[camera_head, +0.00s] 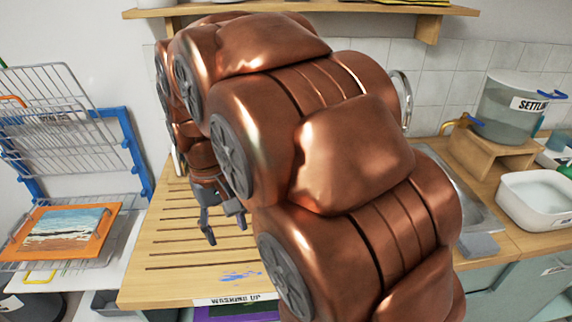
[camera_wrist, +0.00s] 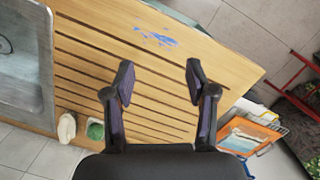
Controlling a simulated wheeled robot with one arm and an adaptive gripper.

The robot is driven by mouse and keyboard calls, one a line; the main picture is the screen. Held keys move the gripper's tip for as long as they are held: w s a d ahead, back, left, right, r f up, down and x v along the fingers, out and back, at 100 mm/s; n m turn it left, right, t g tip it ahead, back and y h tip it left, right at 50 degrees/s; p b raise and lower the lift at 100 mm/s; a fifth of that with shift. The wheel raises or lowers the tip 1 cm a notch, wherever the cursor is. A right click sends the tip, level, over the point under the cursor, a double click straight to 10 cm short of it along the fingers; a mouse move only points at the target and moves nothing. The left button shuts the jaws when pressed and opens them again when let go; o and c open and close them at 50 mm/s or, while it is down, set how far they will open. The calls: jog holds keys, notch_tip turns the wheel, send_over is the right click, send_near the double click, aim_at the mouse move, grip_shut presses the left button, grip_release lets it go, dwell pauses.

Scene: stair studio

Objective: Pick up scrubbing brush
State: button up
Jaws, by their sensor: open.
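My gripper (camera_head: 226,229) is open and empty above the grooved wooden draining board (camera_head: 165,282). In the wrist view, my gripper (camera_wrist: 160,72) has its two dark fingers spread wide over the board, with only bare slats between them. I cannot make out a clear scrubbing brush in either view. A small pale upright object (camera_wrist: 67,127) and a green-topped item (camera_wrist: 95,130) stand at the wall side of the board, left of my fingers in the wrist view. They are too small to name surely. My arm hides much of the board and sink in the head view.
A blue paint smear (camera_head: 240,276) marks the board near its front edge. The metal sink (camera_wrist: 22,75) adjoins it. A wire drying rack (camera_head: 50,130) holds an orange-framed screen (camera_head: 35,250) at left. A white basin (camera_head: 535,200) and a clear tank (camera_head: 510,108) stand right.

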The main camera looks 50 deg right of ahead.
jog(key=w+d+r+m, duration=0.2)
jog(key=w+d, duration=0.8)
jog(key=w, duration=0.1)
jog(key=w+d+f, duration=0.2)
jog(key=w+d, duration=0.1)
jog(key=d, duration=0.6)
jog(key=w+d+f+m+p, duration=0.1)
jog(key=w+d+f, duration=0.2)
jog(key=d, duration=0.7)
jog(key=w+d+f+m+t+p, duration=0.1)
jog(key=w+d, duration=0.3)
jog(key=d, duration=0.5)
jog(key=shift+d+f, duration=0.2)
jog(key=shift+f, duration=0.5)
jog(key=shift+s+d+f, duration=0.15)
jog(key=shift+d+f, duration=0.15)
jog(key=shift+d, duration=0.2)
jog(key=shift+d+f+p, duration=0.1)
jog(key=shift+f+p, duration=1.5)
jog(key=shift+f, duration=2.25)
jog(key=shift+c, duration=0.4)
grip_shut()
